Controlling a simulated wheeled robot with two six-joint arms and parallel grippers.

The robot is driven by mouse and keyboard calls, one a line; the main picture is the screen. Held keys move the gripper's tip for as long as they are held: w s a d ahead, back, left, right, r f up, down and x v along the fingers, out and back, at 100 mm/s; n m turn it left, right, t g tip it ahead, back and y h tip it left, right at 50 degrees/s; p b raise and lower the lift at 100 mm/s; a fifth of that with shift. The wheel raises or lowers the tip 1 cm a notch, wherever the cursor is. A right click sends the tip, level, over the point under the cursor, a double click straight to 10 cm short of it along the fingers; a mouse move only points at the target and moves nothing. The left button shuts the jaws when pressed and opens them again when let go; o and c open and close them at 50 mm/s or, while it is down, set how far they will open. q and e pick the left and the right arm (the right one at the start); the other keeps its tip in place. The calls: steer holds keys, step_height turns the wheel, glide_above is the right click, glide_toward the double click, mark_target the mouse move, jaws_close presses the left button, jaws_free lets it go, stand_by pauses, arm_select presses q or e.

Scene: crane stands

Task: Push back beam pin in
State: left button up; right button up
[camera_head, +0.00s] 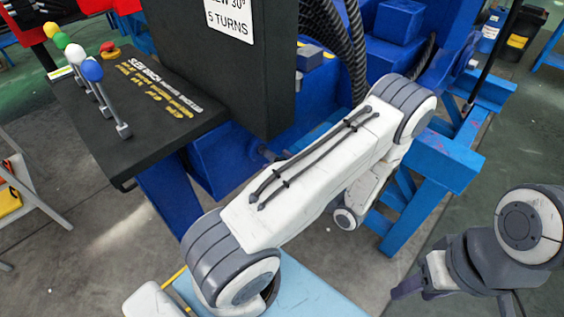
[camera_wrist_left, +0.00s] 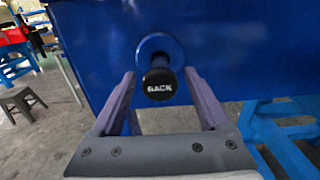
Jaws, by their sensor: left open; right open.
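The back beam pin (camera_wrist_left: 159,84) has a round black knob with white lettering that looks like "BACK". In the left wrist view it sticks out of a round blue collar (camera_wrist_left: 160,48) on a blue beam (camera_wrist_left: 240,40). My left gripper (camera_wrist_left: 160,76) is open, with one finger on each side of the knob. Gaps show between the knob and the fingers. I cannot tell how deep the pin sits. In the head view the pin and my left gripper are hidden behind my left arm. My right gripper (camera_head: 450,300) is open at the lower right, away from the crane.
A black control panel (camera_head: 150,115) with colored-knob levers (camera_head: 95,80) stands at the upper left. A dark box with a white sign (camera_head: 230,15) is beside it. Blue support legs (camera_head: 430,160) stand right of my left arm. Open floor (camera_head: 90,220) lies at the lower left.

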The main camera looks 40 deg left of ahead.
arm_select(q)
jaws_close()
stand_by(1.4)
